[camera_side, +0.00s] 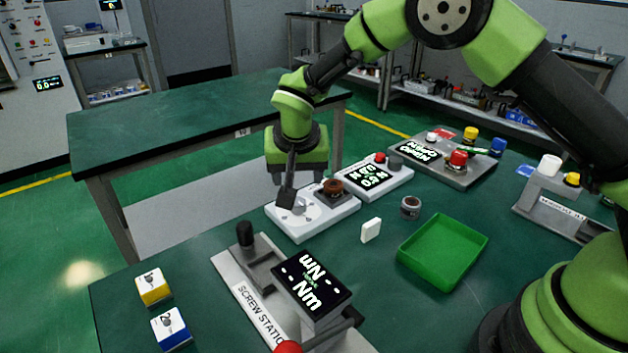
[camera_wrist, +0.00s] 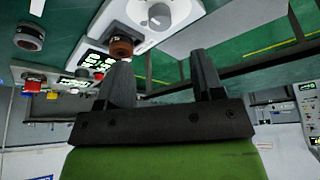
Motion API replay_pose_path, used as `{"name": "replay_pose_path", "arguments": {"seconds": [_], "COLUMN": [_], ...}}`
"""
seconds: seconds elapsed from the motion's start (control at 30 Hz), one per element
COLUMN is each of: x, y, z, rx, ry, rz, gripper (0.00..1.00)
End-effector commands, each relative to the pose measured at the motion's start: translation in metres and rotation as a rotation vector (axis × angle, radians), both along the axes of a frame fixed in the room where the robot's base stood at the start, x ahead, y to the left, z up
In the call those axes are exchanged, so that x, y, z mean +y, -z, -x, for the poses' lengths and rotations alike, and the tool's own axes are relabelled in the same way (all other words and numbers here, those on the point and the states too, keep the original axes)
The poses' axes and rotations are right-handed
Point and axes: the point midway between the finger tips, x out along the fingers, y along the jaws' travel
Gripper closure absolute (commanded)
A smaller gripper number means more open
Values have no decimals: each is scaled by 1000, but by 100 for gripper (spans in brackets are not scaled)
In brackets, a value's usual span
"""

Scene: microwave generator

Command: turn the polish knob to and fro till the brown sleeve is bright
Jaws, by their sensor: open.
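The white polish unit (camera_side: 318,222) stands on the green bench, with a round grey knob (camera_side: 299,207) on its left part. The brown sleeve (camera_side: 333,186) sits on a dark block at the unit's right end and looks dull brown. My gripper (camera_side: 286,194) is open and empty, close above the knob; the side view does not show whether it touches. In the wrist view my gripper's fingers (camera_wrist: 158,62) are spread, with the knob (camera_wrist: 160,16) beyond the tips and the brown sleeve (camera_wrist: 121,46) beyond the left finger.
A white unit (camera_side: 372,180) with a display and red button stands behind. A green tray (camera_side: 442,250), a small white block (camera_side: 370,230) and a grey ring (camera_side: 410,207) lie to the right. The screw station (camera_side: 285,295) stands in front.

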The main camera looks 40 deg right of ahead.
Motion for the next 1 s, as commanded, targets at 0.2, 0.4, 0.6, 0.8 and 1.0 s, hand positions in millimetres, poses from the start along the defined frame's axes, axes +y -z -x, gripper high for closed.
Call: {"name": "replay_pose_path", "arguments": {"seconds": [0.2,0.4,0.6,0.8,1.0], "x": [-4,-14,-26,-32,-30], "y": [2,4,0,1,23], "z": [3,8,7,6,-3], "rx": [35,66,25,0,1], "ry": [-103,-421,-681,-781,-789], "rz": [-17,-52,-31,-2,-1], "gripper": [39,39,39,39,39]}}
